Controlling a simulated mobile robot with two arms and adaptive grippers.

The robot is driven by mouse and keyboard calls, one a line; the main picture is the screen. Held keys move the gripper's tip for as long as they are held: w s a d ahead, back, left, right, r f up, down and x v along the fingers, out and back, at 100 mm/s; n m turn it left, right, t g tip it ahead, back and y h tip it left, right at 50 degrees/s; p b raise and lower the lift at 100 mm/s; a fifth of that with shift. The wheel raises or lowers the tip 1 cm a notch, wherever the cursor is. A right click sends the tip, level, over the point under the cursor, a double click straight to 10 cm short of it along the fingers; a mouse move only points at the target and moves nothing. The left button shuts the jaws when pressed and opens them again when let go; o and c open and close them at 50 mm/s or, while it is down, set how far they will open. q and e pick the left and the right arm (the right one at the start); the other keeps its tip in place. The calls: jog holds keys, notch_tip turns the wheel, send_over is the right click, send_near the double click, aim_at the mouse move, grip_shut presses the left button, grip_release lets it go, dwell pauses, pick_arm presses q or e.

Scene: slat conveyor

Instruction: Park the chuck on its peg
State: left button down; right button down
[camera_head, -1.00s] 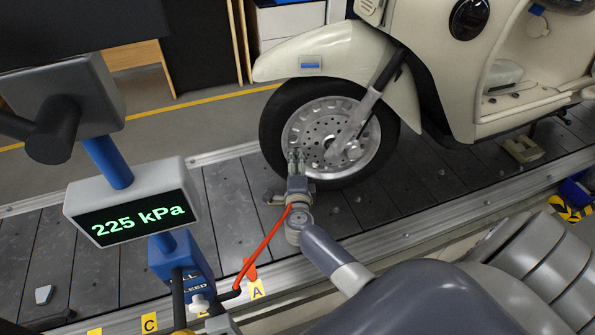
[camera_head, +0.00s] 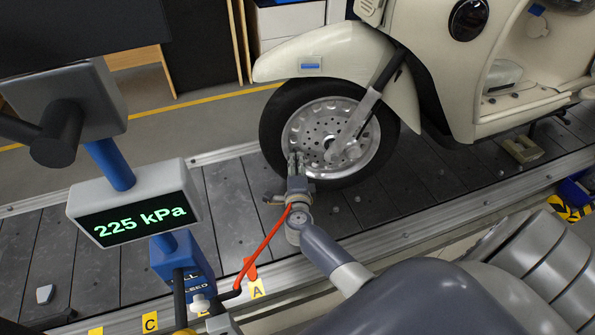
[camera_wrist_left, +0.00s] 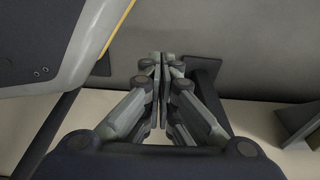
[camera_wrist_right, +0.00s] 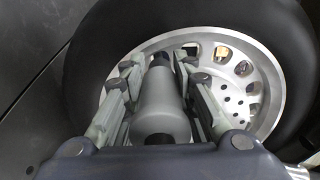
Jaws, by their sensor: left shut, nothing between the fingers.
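My right gripper (camera_head: 295,164) is low in front of the scooter's front wheel (camera_wrist_right: 265,70), at the tyre's lower edge. In the right wrist view its fingers (camera_wrist_right: 160,72) close on both sides of a grey cylindrical chuck (camera_wrist_right: 160,105), whose dark narrow end points at the wheel rim. A red-orange hose (camera_head: 262,243) runs from the gauge stand up to the right gripper. My left gripper (camera_wrist_left: 161,62) shows only in the left wrist view, fingers together and empty. I cannot pick out the peg for certain; a white knob (camera_head: 199,303) sits low on the stand.
The pressure display (camera_head: 134,212) reads 225 kPa on a blue post. A blue labelled box (camera_head: 182,262) is below it. The cream scooter (camera_head: 440,60) stands on the dark slat conveyor (camera_head: 140,265). Bare slats lie left of the wheel.

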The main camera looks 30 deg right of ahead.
pick_arm(q)
jog(key=shift+w+r, duration=0.2)
jog(key=shift+w, duration=0.05)
pick_arm(e)
jog(key=shift+s+a, duration=0.1)
jog(key=shift+s+a+r+p, duration=0.15)
jog(key=shift+s+a+p, duration=0.2)
jog(key=shift+s, duration=0.2)
pick_arm(q)
jog(key=shift+s+a+f, duration=0.15)
jog(key=shift+s+f, duration=0.5)
jog(key=shift+s, duration=0.2)
jog(key=shift+s+a+f, duration=0.1)
jog(key=shift+s+f, duration=0.5)
jog(key=shift+s, duration=0.2)
pick_arm(e)
jog(key=shift+s+a+r, duration=0.1)
jog(key=shift+s+a, duration=0.15)
jog(key=shift+s, duration=0.2)
pick_arm(q)
jog(key=shift+s+f+p, duration=0.1)
jog(key=shift+f+p, duration=0.1)
jog(key=shift+p, duration=0.2)
pick_arm(e)
jog(key=shift+s+a, duration=0.15)
jog(key=shift+s, duration=0.1)
